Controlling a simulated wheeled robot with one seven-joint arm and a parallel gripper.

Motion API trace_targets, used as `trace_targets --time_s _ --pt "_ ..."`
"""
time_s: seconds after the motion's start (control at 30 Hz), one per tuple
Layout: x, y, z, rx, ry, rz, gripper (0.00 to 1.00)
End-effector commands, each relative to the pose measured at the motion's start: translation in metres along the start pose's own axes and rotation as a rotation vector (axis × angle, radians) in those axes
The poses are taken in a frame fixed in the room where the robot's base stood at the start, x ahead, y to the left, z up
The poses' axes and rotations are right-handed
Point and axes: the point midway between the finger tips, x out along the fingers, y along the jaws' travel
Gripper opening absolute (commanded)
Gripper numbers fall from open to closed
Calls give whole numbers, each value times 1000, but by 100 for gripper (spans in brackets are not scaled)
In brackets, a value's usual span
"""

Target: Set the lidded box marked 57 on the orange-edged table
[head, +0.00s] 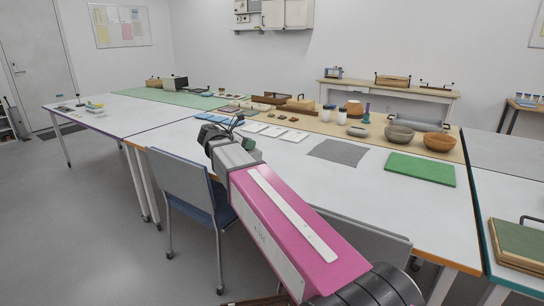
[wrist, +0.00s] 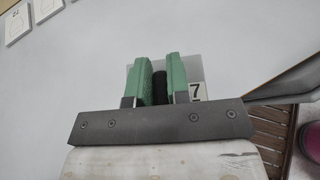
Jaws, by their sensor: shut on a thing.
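My gripper (wrist: 159,80) has two green fingers shut on a dark upright knob (wrist: 159,88). Under the knob is a pale grey lidded box (wrist: 187,67), mostly hidden by the fingers and gripper body. A white label on it shows a 7; any digit before it is hidden. In the head view my gripper (head: 238,122) is over the near left part of the orange-edged table (head: 385,190), and the box is not clear there. I cannot tell whether the box touches the white tabletop.
White cards (head: 272,131), a grey mat (head: 338,152), a green mat (head: 420,169) and bowls (head: 438,141) lie farther along the table. A blue chair (head: 183,178) stands at the near edge. Bare tabletop lies right of my gripper.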

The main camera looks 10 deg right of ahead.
Motion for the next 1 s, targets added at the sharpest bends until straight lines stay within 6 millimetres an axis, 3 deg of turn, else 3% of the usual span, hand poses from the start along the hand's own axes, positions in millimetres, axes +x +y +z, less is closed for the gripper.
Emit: trace_targets --time_s 0.2,0.4,0.67,1.0 --pt "52 8 -8 0 0 -3 0" --pt "91 13 -14 0 0 -3 0" --pt "106 14 -18 0 0 0 0" --pt "119 14 -52 0 0 0 0"
